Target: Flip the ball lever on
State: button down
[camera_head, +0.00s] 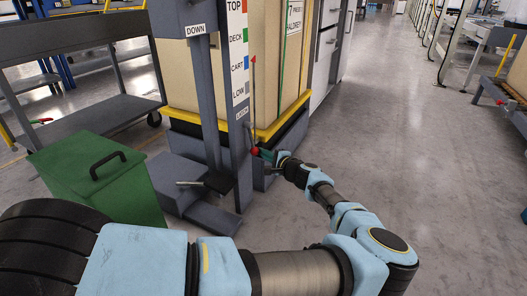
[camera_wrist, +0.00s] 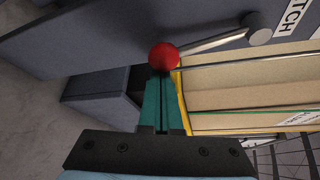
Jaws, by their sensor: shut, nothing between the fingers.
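The red ball (camera_wrist: 163,57) sits at the end of a thin metal lever rod (camera_wrist: 215,42) in the wrist view. The rod runs right to a round grey pivot (camera_wrist: 258,29) on the grey post. In the head view the red ball (camera_head: 254,152) is low beside the post (camera_head: 232,110). My gripper (camera_head: 266,155) is just right of it. In the wrist view my gripper (camera_wrist: 160,78) has its green fingers together, tips right at the ball's lower edge. Nothing is between them. I cannot tell whether they touch the ball.
A large beige load with yellow edging (camera_head: 230,60) stands behind the post. A green box with a black handle (camera_head: 100,180) and a small black pedal (camera_head: 219,182) are to the left. A grey cart (camera_head: 80,60) is farther left. The floor on the right (camera_head: 420,140) is clear.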

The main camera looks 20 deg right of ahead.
jog(key=shift+s+a+r+p, duration=0.1)
jog(key=shift+s+a+p, duration=0.1)
jog(key=shift+p, duration=0.25)
jog(key=shift+m, duration=0.3)
jog(key=s+a+r+m+g+y+p, duration=0.4)
jog(key=s+a+r+m+g+p, duration=0.2)
jog(key=p, duration=1.2)
jog(key=shift+s+a+r+m+y, duration=0.3)
jog(key=shift+s+a+r+m, duration=0.25)
jog(key=shift+a+m, duration=0.85)
jog(key=shift+w+r, duration=0.1)
jog(key=shift+r, duration=0.05)
notch_tip(320, 180, down, 4)
jog(key=b, duration=0.2)
jog(key=p+v, duration=0.1)
jog(key=v, duration=0.9)
jog(key=shift+d, duration=0.25)
